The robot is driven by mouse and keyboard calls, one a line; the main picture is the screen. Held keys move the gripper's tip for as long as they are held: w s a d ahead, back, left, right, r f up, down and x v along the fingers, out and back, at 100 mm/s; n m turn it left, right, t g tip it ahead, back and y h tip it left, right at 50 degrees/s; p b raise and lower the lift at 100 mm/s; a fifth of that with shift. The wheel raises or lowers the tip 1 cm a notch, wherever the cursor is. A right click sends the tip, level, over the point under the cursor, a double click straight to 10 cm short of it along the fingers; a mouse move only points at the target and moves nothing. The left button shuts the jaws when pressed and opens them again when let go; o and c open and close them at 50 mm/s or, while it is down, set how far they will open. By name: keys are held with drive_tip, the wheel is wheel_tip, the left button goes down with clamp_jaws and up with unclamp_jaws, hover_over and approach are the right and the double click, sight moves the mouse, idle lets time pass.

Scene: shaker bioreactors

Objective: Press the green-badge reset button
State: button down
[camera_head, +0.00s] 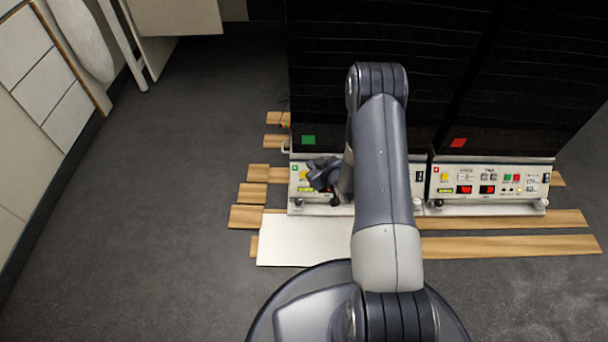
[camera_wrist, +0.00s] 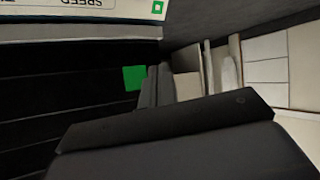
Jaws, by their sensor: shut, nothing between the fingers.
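A green badge (camera_head: 308,140) is on the black front of the left shaker unit, and it also shows in the wrist view (camera_wrist: 135,78). Below it, the left unit's pale control panel (camera_head: 300,196) carries a small green mark (camera_head: 295,168) and a partly visible yellow button (camera_head: 303,176). My gripper (camera_head: 322,178) is shut and empty, in front of this panel, just right of the yellow button. It and my arm hide most of the panel. I cannot tell whether it touches the panel. In the wrist view the panel's corner shows a green mark (camera_wrist: 158,7); no button shows.
The right unit has a red badge (camera_head: 459,143) and its own panel with a yellow button (camera_head: 444,177) and red displays. Wooden slats (camera_head: 510,245) and a white board (camera_head: 300,241) lie on the floor in front. Floor (camera_head: 180,150) at left is clear, beside pale cabinets (camera_head: 35,80).

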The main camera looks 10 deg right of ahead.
wheel_tip(320, 180, down, 6)
drive_tip(key=s+a+t+y, duration=0.2)
drive_tip(key=y, duration=0.1)
drive_tip(key=shift+s+a, duration=0.3)
drive_tip(key=shift+s, duration=0.1)
drive_tip(key=shift+f, duration=0.1)
drive_tip(key=shift+w+d+f+b, duration=0.25)
drive_tip(key=shift+w+f+b, duration=0.35)
drive_tip(key=shift+w+f, duration=0.4)
drive_tip(key=shift+w+d+f+b, duration=0.2)
drive_tip(key=shift+w+f+b, duration=0.35)
drive_tip(key=shift+w+f, duration=0.5)
drive_tip(key=shift+w+d+f+b, duration=0.25)
drive_tip(key=shift+w+f+b, duration=0.45)
drive_tip(key=shift+w, duration=0.45)
drive_tip(key=shift+f, duration=0.15)
drive_tip(key=shift+w+d+f, duration=0.1)
drive_tip(key=shift+w+f, duration=0.15)
drive_tip(key=shift+w, duration=0.05)
